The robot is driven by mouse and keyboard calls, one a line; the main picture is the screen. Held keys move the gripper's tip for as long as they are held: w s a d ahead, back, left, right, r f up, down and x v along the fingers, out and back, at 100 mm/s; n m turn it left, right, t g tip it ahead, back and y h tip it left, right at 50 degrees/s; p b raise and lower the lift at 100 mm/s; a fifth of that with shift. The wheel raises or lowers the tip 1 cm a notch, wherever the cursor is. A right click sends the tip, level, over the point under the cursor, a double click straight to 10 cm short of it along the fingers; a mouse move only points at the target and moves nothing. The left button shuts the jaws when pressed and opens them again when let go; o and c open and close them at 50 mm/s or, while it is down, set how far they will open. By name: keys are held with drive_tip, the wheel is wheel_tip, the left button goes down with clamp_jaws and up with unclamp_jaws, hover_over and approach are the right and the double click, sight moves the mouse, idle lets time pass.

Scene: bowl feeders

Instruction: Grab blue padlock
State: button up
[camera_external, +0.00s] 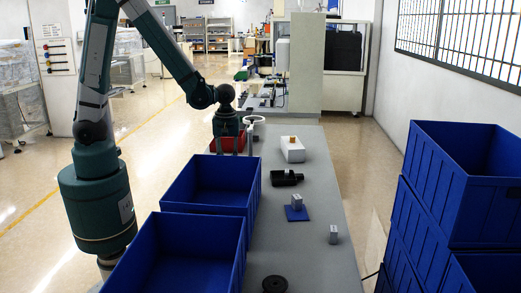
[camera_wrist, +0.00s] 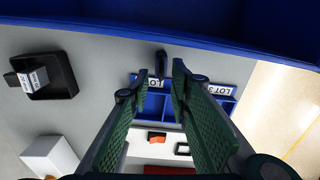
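I cannot pick out a clear padlock shape in either view. In the external view a flat blue piece (camera_external: 291,213) lies on the grey table with a small silver-grey block (camera_external: 297,201) on it; I cannot tell whether this is the padlock. My gripper (camera_external: 234,148) hangs pointing down at the far part of the table, over a red tray (camera_external: 219,146), well behind the blue piece.
Two blue bins (camera_external: 256,183) (camera_external: 243,240) stand at the table's left. A white box (camera_external: 293,150), a black part (camera_external: 286,178), a silver block (camera_external: 334,235) and a black disc (camera_external: 275,284) lie on the table. Blue crates (camera_external: 436,205) are stacked at right.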

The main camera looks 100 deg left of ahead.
drive_tip(key=shift+f+b, duration=0.3)
drive_tip(key=shift+f, duration=0.95)
drive_tip(key=shift+f, duration=0.1)
drive_tip(key=shift+s+d+f+b, duration=0.1)
drive_tip(key=shift+f+b, duration=0.8)
drive_tip(key=shift+f, duration=1.55)
clamp_jaws()
drive_tip(key=shift+r, duration=0.1)
drive_tip(key=shift+r+p, duration=1.4)
drive_tip(key=shift+r, duration=3.5)
